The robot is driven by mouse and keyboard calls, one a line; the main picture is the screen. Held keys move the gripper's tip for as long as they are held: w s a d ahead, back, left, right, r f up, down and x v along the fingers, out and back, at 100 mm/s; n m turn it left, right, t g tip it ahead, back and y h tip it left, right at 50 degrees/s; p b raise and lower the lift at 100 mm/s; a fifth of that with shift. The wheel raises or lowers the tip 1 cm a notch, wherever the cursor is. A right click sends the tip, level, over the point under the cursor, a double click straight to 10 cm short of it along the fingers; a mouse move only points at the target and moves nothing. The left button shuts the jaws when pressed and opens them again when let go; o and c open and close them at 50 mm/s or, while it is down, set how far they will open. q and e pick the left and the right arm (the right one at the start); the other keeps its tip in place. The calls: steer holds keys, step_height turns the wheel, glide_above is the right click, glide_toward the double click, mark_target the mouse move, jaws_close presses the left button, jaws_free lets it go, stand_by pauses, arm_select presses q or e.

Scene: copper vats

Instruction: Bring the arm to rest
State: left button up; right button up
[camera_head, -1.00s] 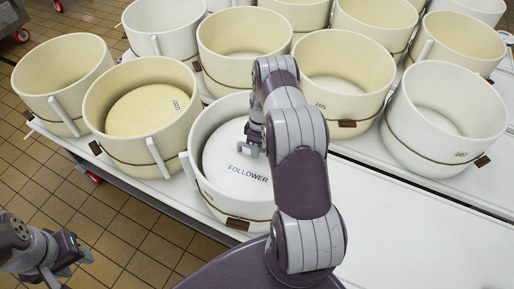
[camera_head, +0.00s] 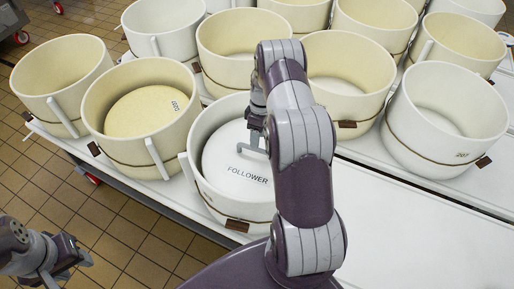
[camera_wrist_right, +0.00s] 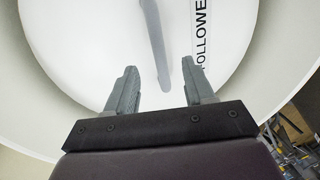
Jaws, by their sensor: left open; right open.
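My right gripper (camera_head: 257,128) is open and empty over the near middle vat (camera_head: 208,125). In that vat lies a white disc (camera_head: 232,172) marked FOLLOWER, with a grey bar handle (camera_head: 250,151) just below the gripper. In the right wrist view the two fingers (camera_wrist_right: 160,88) stand apart, with the handle (camera_wrist_right: 157,40) running between them, beyond the tips. My arm hides part of the vat. My left gripper (camera_head: 82,262) is open and empty above the tiled floor at the lower left.
Several cream and white vats stand close together on white tables. The vat to the left holds a yellowish disc (camera_head: 140,112); a white vat (camera_head: 445,118) stands at the right. The white tabletop (camera_head: 400,222) at the lower right is bare. Tiled floor (camera_head: 120,225) shows at the left.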

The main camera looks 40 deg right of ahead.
step_height(320, 180, up, 6)
steer(key=d, duration=0.1)
steer(key=shift+w+b, duration=0.3)
steer(key=shift+w, duration=0.05)
steer(key=s+a+r+m+t, duration=0.1)
steer(key=s+a+r+m, duration=0.1)
steer(key=s+a+r, duration=0.2)
steer(key=s+a+r+m+h, duration=0.1)
steer(key=s+a+r, duration=0.3)
steer(key=a, duration=0.6)
steer(key=s+a+r+m+t, duration=0.1)
steer(key=s+a+r+m, duration=0.2)
steer(key=s+a, duration=0.4)
steer(key=shift+s+r+t+h, duration=0.3)
steer(key=shift+s+r+h, duration=0.1)
steer(key=shift+s, duration=0.05)
steer(key=shift+s+a, duration=0.15)
